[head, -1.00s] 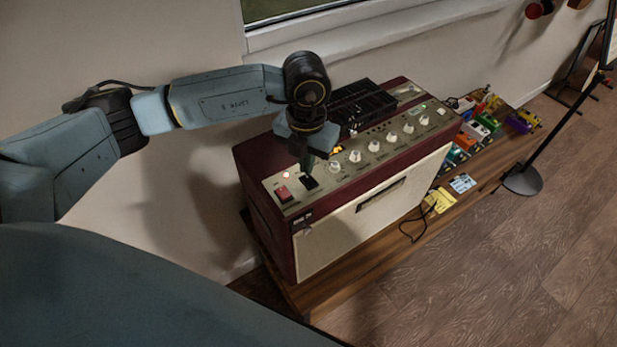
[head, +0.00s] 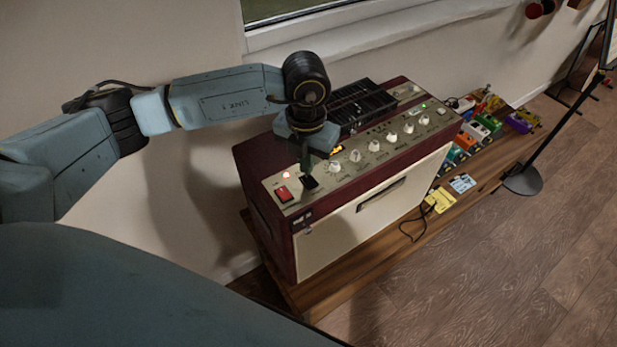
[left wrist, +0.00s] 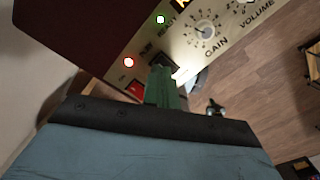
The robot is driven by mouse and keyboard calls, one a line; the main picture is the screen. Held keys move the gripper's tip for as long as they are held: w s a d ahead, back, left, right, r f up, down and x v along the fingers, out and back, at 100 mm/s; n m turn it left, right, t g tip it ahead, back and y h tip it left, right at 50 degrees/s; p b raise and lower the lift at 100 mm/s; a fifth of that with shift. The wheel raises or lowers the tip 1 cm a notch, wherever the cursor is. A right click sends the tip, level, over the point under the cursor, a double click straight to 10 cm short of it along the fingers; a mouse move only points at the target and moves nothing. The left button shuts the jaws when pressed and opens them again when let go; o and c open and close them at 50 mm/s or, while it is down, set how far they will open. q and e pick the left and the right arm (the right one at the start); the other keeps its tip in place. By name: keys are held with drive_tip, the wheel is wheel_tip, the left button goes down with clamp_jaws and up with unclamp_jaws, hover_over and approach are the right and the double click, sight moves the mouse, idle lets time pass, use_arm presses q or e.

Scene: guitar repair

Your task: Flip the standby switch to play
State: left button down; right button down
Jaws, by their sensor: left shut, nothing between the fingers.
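The amplifier is a dark red box with a cream front (head: 375,215), standing in the middle of the head view. Its sloped panel carries a black standby switch (head: 309,183) beside a red switch (head: 283,193). My left gripper (head: 306,164) points down at the black switch, its fingers shut and empty. In the left wrist view the green fingertips (left wrist: 160,82) overlap the lower part of the black switch (left wrist: 163,61), and the red switch (left wrist: 136,90) is just left of them. Contact and the switch's position cannot be told. My right gripper is out of view.
White knobs (head: 374,145) run along the panel right of the switches. A red lamp (left wrist: 128,62) and a green lamp (left wrist: 160,19) are lit. Colourful pedals (head: 480,130) stand on the wooden bench (head: 345,292) to the right. A window (head: 290,8) is behind.

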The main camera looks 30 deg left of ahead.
use_arm(q)
drive_tip(key=shift+f+b, duration=0.75)
drive_tip(key=shift+f, duration=0.2)
idle(0.3)
drive_tip(key=shift+r, duration=0.15)
drive_tip(key=shift+r+p, duration=2.25)
drive_tip(key=shift+r, duration=1.2)
drive_tip(key=shift+d+f, duration=0.1)
